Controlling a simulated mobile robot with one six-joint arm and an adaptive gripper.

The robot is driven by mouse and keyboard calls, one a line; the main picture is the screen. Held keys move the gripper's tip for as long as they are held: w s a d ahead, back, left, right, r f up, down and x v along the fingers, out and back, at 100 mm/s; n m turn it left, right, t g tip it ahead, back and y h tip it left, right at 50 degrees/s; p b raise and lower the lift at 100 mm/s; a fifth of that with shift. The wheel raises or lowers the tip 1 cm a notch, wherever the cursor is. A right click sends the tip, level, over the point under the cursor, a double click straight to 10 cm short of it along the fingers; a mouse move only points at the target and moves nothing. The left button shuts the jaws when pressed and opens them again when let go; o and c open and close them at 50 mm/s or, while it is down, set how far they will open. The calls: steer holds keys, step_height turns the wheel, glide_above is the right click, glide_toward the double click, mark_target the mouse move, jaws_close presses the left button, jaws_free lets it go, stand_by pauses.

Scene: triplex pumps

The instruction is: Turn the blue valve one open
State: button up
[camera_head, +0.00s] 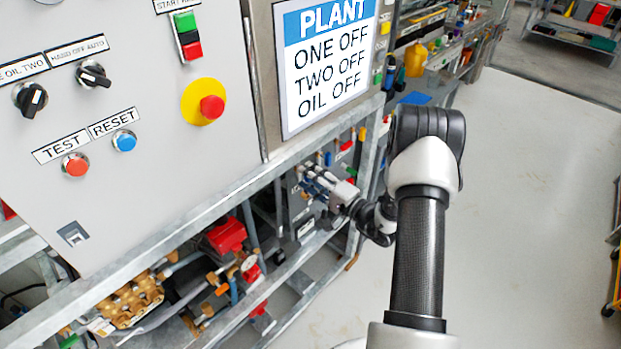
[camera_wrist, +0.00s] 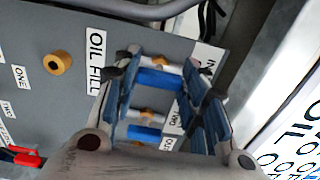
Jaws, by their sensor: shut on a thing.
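My gripper (camera_head: 322,184) reaches into the lower frame, at a grey panel below the PLANT sign. In the wrist view, the blue-padded fingers of my gripper (camera_wrist: 163,72) stand either side of a blue valve handle (camera_wrist: 158,79) and are shut on it. The handle lies crosswise between the fingertips, by a brass fitting. A second blue handle (camera_wrist: 145,133) shows nearer the palm between the fingers. Small white labels beside the handles are partly covered by the right finger, so I cannot tell for sure which handle is valve one.
A brass knob (camera_wrist: 58,63) and an OIL FILL label (camera_wrist: 97,60) are left of the fingers. A red handle (camera_wrist: 20,155) is at lower left. A metal frame rail (camera_head: 222,202) runs above the pumps. The floor (camera_head: 535,220) at right is clear.

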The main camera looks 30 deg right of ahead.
stand_by(0.3)
steer(key=o, duration=1.1)
steer(key=shift+c, duration=0.2)
steer(key=v, duration=1.2)
